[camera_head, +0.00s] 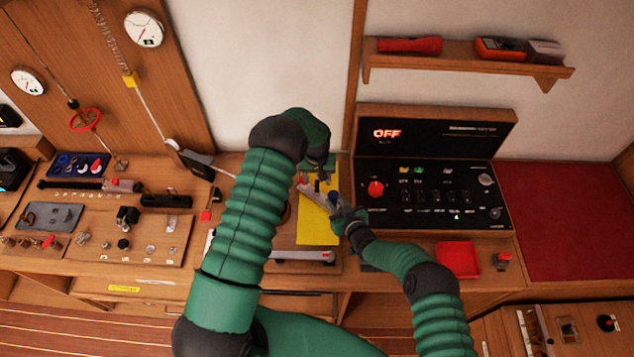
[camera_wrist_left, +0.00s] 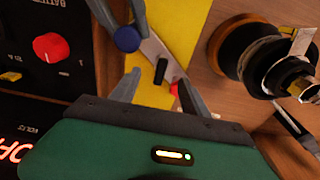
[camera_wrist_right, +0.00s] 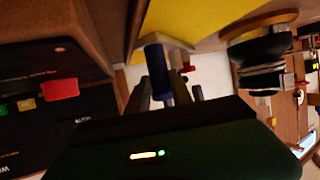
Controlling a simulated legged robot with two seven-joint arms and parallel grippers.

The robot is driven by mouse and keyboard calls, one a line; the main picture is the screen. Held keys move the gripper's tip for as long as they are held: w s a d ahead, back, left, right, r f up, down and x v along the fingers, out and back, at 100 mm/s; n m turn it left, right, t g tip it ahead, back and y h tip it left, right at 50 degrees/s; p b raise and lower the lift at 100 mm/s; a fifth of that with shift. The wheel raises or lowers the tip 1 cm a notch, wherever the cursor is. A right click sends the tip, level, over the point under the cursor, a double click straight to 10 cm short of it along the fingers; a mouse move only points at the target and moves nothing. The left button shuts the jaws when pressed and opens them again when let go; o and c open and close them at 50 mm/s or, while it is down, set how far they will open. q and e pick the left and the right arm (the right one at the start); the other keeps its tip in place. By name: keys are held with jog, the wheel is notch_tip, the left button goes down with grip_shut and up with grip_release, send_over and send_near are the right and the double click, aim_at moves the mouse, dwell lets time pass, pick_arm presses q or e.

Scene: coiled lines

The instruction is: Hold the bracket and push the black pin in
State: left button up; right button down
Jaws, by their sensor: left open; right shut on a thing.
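The pale grey bracket (camera_head: 314,196) lies over a yellow sheet on the bench; it also shows in the left wrist view (camera_wrist_left: 151,49). My right gripper (camera_head: 344,213) is shut on the bracket's near right end, by a blue knob (camera_wrist_left: 127,39). In the right wrist view the blue knob (camera_wrist_right: 155,66) stands between the fingers and bracket. The black pin (camera_wrist_left: 161,71) stands on the bracket, apart from the blue knob. My left gripper (camera_wrist_left: 161,82) is open above the bracket, one finger on either side of the pin. How deep the pin sits is unclear.
The yellow sheet (camera_head: 318,229) lies under the bracket. A black panel (camera_head: 432,196) with switches and a red knob stands close on the right. A dark round part (camera_wrist_left: 235,45) is near the bracket. A red tray (camera_head: 457,259) lies at front right.

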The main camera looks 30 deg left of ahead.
pick_arm(q)
jog(key=shift+r, duration=1.25)
pick_arm(e)
jog(key=shift+r, duration=0.15)
pick_arm(q)
jog(key=shift+r, duration=0.4)
pick_arm(e)
jog(key=shift+w, duration=0.1)
jog(key=c, duration=1.3)
grip_release()
pick_arm(q)
notch_tip(320, 180, up, 11)
jog(key=s, duration=0.1)
jog(key=shift+s+d, duration=0.15)
jog(key=shift+d, duration=0.25)
pick_arm(e)
jog(key=shift+o, duration=1.2)
jog(key=shift+d, duration=0.1)
